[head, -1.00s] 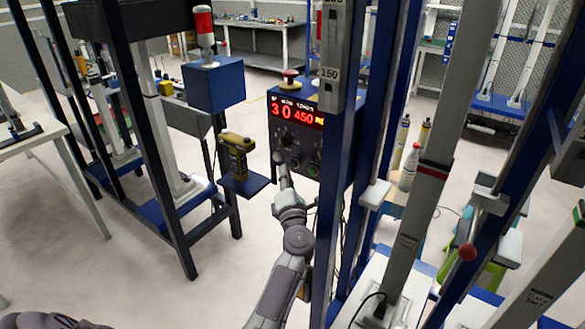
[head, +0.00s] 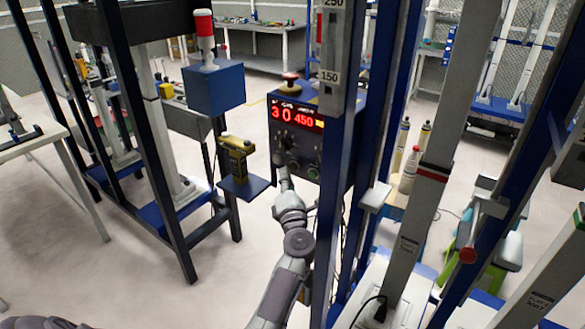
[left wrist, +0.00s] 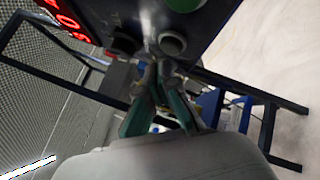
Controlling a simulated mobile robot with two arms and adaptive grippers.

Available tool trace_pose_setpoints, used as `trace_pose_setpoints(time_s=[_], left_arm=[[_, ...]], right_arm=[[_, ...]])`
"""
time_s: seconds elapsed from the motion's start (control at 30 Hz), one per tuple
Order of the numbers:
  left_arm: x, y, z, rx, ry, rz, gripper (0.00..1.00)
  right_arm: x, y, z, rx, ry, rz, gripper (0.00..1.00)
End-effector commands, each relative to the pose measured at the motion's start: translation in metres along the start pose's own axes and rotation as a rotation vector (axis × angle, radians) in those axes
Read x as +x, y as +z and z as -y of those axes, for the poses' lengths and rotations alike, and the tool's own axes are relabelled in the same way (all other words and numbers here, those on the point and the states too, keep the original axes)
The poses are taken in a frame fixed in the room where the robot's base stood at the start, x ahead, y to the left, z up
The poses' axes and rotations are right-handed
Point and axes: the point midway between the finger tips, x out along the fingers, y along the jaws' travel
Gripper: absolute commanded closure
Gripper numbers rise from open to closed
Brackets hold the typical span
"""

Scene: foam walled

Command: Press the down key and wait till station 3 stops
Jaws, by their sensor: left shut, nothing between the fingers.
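The control box (head: 313,150) with a red digital display (head: 297,115) stands in the middle of the head view. The display reads about "3 0 450". Round keys and knobs sit below the display, too small to read. My left gripper (head: 280,160) is at the lower left of this panel, and its tips overlap the keys there. In the left wrist view my left gripper (left wrist: 155,85) is shut and empty. Its tips are close to a dark round key (left wrist: 172,43); I cannot tell if they touch. A green key (left wrist: 183,4) shows above. My right gripper is not visible.
A yellow and black device (head: 236,155) sits on a small blue shelf (head: 245,187) left of the panel. A red beacon on a blue box (head: 213,88) is above it.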

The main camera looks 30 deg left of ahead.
Motion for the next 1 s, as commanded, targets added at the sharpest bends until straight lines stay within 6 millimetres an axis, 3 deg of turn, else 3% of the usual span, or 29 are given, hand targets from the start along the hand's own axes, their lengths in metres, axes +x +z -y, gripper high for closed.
trace_pose_setpoints(time_s=[1.0], left_arm=[[0.0061, 0.0051, 0.0040, -0.001, 0.000, 0.001, 1.00]], right_arm=[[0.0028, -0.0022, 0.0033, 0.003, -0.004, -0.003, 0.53]])
